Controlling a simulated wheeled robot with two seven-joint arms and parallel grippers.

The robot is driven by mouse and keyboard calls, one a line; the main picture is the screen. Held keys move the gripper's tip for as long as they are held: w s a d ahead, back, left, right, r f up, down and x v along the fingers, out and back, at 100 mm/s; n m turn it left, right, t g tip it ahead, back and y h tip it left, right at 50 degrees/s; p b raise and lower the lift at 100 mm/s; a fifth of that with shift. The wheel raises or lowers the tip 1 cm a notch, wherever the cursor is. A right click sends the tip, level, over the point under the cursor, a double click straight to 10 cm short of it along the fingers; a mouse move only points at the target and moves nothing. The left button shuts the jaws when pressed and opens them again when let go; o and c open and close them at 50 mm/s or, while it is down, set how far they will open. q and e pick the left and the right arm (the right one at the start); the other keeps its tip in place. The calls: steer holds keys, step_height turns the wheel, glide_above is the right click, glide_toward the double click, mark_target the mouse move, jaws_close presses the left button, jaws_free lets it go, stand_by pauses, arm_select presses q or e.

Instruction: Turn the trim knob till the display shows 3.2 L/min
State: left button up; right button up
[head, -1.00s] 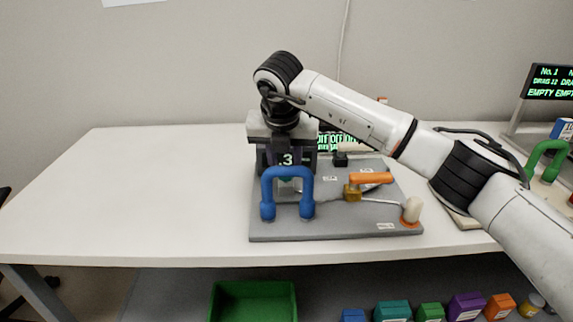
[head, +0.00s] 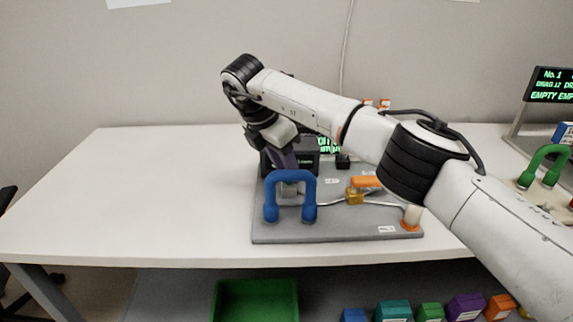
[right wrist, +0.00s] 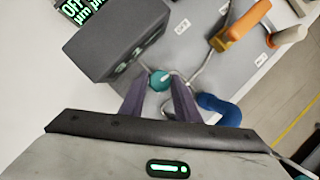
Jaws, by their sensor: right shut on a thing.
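The teal trim knob (right wrist: 160,80) shows in the right wrist view, at the front of the dark grey display box (right wrist: 112,38). My right gripper (right wrist: 159,86) has its purple fingers shut on the knob, one on each side. In the head view, my right gripper (head: 284,160) is tilted in front of the display box (head: 305,158) and hides much of its face. Green digits show faintly on the box in the right wrist view, too slanted and dim to read surely. My left gripper is not in view.
A blue handle (head: 290,178) stands on the grey plate (head: 345,232) close in front of the gripper. An orange-handled valve (head: 366,182) and a cream knob (head: 412,214) are to the right. The table's left part is clear. A green bin (head: 256,300) is below.

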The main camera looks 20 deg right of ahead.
steer(key=shift+r, duration=0.1)
stand_by(0.5)
steer(key=o, duration=1)
steer(key=shift+o, duration=0.2)
steer(key=v, duration=1)
steer(key=shift+a, duration=0.15)
